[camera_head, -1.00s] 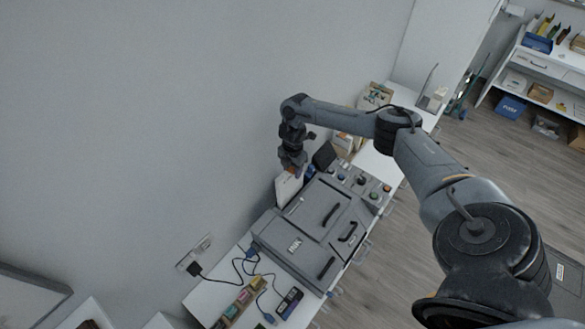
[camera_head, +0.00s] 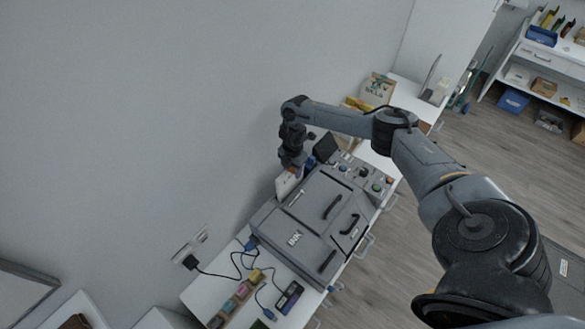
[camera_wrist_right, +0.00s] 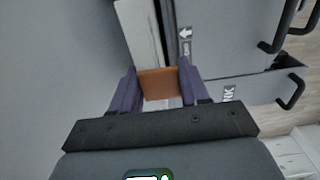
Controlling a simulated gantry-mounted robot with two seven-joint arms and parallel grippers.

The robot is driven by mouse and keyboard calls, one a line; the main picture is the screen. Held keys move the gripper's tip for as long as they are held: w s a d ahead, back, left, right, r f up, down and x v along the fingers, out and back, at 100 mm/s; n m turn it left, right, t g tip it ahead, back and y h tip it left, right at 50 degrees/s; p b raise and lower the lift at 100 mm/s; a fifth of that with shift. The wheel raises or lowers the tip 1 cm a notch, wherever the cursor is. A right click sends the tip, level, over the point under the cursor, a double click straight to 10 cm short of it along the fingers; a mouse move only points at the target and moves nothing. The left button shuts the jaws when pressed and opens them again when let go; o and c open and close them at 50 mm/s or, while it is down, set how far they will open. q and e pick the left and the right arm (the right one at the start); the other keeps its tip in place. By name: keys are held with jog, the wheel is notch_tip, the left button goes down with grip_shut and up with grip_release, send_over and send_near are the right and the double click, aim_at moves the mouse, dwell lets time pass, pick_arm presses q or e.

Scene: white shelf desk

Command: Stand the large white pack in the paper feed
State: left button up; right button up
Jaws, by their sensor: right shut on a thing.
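The large white pack (camera_head: 284,184) is a pale upright slab at the wall-side edge of the grey printer (camera_head: 318,222) in the head view. My right gripper (camera_head: 291,166) is above it, pointing down. In the right wrist view, my right gripper (camera_wrist_right: 157,78) is shut on an orange-brown part (camera_wrist_right: 157,85), which looks like the pack's top end. The paper feed at the printer's wall side is mostly hidden by the pack and gripper. I cannot tell whether the pack's lower edge is inside it. My left gripper is not in view.
The wall (camera_head: 150,120) is close behind the printer. Black and blue cables (camera_head: 240,262) and a small tray (camera_head: 238,300) lie at the desk's near end. A dark screen (camera_head: 326,147) is beside the gripper.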

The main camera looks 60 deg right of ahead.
jog(key=shift+f+b, duration=0.8)
jog(key=shift+f, duration=0.45)
jog(key=shift+f, duration=0.1)
jog(key=o, duration=1.1)
jog(key=shift+c, duration=0.2)
notch_tip(320, 180, up, 10)
jog(key=shift+f+p, duration=0.1)
jog(key=shift+p, duration=0.2)
jog(key=shift+r, duration=0.55)
